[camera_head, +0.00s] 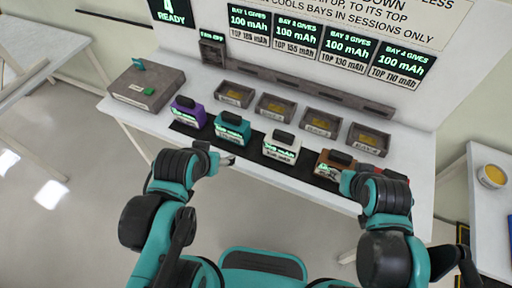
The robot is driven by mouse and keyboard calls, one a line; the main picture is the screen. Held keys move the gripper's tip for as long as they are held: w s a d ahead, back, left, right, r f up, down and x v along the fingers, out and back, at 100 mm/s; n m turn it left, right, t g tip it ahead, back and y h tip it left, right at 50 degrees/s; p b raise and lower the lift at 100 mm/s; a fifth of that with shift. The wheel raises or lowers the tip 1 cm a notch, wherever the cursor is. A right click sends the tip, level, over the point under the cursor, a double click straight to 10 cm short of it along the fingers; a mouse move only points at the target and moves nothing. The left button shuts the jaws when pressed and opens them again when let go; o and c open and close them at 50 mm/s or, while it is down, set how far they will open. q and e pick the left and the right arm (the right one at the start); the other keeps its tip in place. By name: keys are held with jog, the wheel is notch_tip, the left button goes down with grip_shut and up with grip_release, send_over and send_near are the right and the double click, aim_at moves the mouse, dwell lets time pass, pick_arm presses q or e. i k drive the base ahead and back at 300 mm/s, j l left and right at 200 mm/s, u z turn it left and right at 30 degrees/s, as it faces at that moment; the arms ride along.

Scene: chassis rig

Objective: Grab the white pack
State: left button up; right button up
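The white pack (281,146) stands upright on a dark strip on the table, third from the left in a row of packs. Its top is black and a green readout shows on its front. My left gripper (229,160) is to the left of the white pack, in front of the teal pack and apart from the white one. Its fingers are small in view and I cannot tell their opening. My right gripper (344,182) is at the brown pack, right of the white one. Its fingers are partly hidden, and I cannot tell whether it touches that pack.
A purple pack (188,111), a teal pack (232,128) and a brown pack (334,164) share the strip (258,156). Several open bays (322,123) stand behind. A grey box (146,87) is at left. A red item (396,176) is partly hidden by my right arm.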

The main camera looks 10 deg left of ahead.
aim_at(281, 146)
jog(key=j+z, duration=0.2)
jog(key=z, duration=0.15)
jog(key=j+z, duration=0.2)
jog(key=z, duration=0.15)
jog(key=j+z, duration=0.35)
jog(key=i+l, duration=0.05)
jog(key=l, duration=0.05)
